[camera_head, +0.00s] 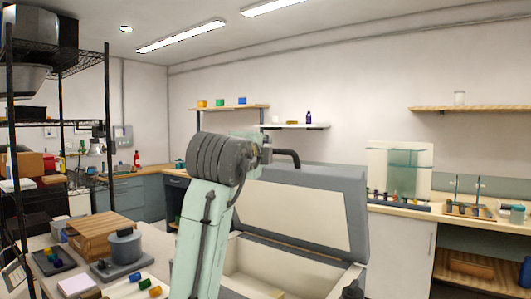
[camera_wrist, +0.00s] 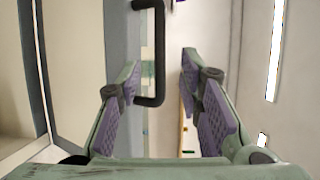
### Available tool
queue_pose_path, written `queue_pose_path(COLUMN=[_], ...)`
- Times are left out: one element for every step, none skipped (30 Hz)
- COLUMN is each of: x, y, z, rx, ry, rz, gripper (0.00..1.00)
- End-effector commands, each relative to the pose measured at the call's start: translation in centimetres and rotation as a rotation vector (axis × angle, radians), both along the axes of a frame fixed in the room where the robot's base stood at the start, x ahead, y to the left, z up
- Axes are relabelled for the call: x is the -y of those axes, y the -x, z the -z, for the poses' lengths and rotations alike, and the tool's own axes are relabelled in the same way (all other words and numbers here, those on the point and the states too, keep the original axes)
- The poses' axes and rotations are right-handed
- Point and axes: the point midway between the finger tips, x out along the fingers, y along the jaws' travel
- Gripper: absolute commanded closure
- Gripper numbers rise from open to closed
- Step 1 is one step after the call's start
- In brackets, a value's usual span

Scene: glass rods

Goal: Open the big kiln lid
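The big kiln lid (camera_head: 300,212) stands raised, tilted back from the kiln body (camera_head: 350,275), with its cream inner panel and grey frame facing me. The kiln's pale inside shows below it. The dark lid handle (camera_head: 290,154) is at the lid's top edge. My gripper (camera_wrist: 162,62) is open, with its purple-padded fingers apart. In the wrist view the handle (camera_wrist: 158,80) shows between the fingers, closer to the left one; I cannot tell whether they touch. In the head view my arm hides most of the gripper.
A table at the lower left holds a wooden crate (camera_head: 103,232), a grey pot (camera_head: 126,246) and a dark tray (camera_head: 52,262). A black wire rack (camera_head: 60,122) stands at the left. A counter with a rod stand (camera_head: 470,208) runs along the right wall.

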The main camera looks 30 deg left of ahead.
Motion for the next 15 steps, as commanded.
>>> queue_pose_path(x=[0.2,0.4,0.5,0.6,0.7,0.8,0.8,0.9,0.9,0.9,0.9,1.0,0.9,0.9,0.9], y=[0.9,1.3,1.8,2.0,2.3,2.5,2.7,2.8,2.9,2.9,2.9,2.9,2.9,2.9,2.9], z=[-0.1,-0.1,-0.1,-0.1,-0.2,-0.2,-0.1,-0.1,-0.1,-0.1,-0.1,-0.1,-0.1,-0.1,-0.1], rx=[0.002,0.002,0.000,0.001,0.001,0.000,-0.001,-0.001,-0.001,-0.001,-0.001,-0.001,-0.001,-0.001,-0.001], ry=[-0.002,-0.002,-0.001,-0.001,-0.001,-0.001,-0.001,0.000,0.000,0.000,0.000,0.000,0.000,0.000,0.000], rz=[-0.001,-0.001,-0.001,-0.001,-0.001,-0.001,-0.001,-0.001,-0.001,0.000,0.000,0.000,0.000,0.000,0.000], gripper=[0.67,0.67,0.67,0.67,0.67,0.67,0.67,0.67,0.67,0.67,0.67,0.67,0.67,0.67,0.67])
